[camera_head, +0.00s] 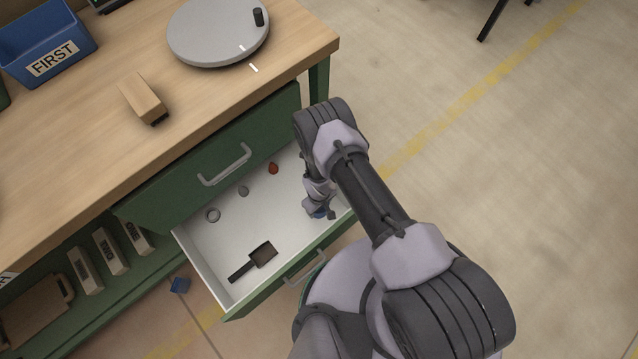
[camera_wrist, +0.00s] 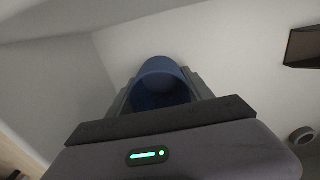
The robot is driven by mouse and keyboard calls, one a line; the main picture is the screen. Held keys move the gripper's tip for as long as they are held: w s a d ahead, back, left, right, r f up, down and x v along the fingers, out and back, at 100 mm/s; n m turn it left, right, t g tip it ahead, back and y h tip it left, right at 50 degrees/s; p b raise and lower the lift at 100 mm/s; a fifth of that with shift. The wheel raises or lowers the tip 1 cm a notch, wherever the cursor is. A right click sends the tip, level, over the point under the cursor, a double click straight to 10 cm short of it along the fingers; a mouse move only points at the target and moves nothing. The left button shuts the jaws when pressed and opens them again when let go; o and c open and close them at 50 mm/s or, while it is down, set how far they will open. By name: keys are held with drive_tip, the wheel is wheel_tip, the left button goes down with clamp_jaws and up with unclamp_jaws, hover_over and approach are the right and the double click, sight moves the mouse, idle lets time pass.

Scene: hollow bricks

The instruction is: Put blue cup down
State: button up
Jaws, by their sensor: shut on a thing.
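The blue cup (camera_wrist: 160,82) is between the fingers of my gripper (camera_wrist: 160,92) in the wrist view, with its open mouth toward the camera. My gripper is shut on it. In the head view my gripper (camera_head: 319,211) reaches down into the right end of the open white drawer (camera_head: 215,255), and only a bit of blue shows there. The cup is close to the drawer floor. Whether it touches the floor I cannot tell.
The drawer also holds a dark brown scoop-like thing (camera_head: 263,254), a grey ring (camera_head: 213,215), a small grey piece (camera_head: 243,190) and a red piece (camera_head: 273,168). The drawer's middle is clear. A closed green drawer (camera_head: 225,160) is above.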

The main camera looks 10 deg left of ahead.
drive_tip(key=o, duration=1.5)
wheel_tip(320, 180, up, 12)
drive_tip(key=p, duration=0.6)
drive_tip(key=shift+r, duration=0.2)
